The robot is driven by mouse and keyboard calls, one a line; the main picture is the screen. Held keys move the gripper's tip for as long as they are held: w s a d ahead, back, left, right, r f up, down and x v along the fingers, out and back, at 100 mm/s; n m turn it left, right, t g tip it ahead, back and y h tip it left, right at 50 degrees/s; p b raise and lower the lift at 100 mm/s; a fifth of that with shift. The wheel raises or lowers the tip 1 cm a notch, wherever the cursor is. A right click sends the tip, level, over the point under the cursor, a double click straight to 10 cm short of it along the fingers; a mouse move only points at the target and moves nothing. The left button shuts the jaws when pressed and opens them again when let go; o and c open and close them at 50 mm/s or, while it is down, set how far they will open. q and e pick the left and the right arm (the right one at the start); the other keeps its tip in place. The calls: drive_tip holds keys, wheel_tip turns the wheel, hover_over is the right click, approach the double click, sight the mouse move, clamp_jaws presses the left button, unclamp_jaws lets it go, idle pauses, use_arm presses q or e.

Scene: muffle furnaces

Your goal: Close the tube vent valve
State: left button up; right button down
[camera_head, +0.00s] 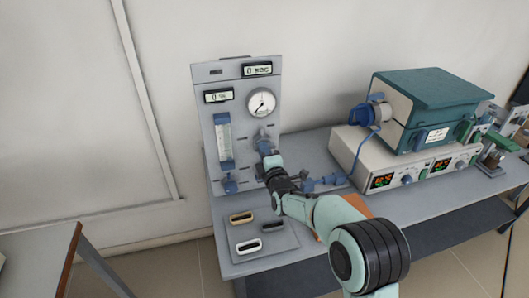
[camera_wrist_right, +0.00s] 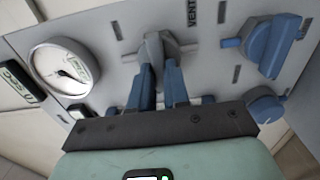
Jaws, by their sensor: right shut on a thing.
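The tube vent valve (camera_wrist_right: 157,48) is a grey handle on the upright grey panel (camera_head: 205,120), beside the printed word VENT in the right wrist view. My right gripper (camera_wrist_right: 160,75) is shut on this handle, its two blue fingers at either side of it. In the head view my right gripper (camera_head: 266,150) reaches the panel just below the round dial gauge (camera_head: 261,103) and hides most of the valve. My left gripper is in neither view.
The panel carries a flowmeter (camera_head: 223,140), a blue knob (camera_head: 229,185) and two displays. A teal furnace (camera_head: 425,90) on a white control box (camera_head: 350,150) stands to the right. A plate with small boat-shaped pieces (camera_head: 262,235) lies in front of the panel.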

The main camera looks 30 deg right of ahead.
drive_tip(key=c, duration=1.1)
unclamp_jaws()
drive_tip(key=v, duration=1.3)
drive_tip(key=shift+s, duration=0.2)
drive_tip(key=shift+f, duration=0.15)
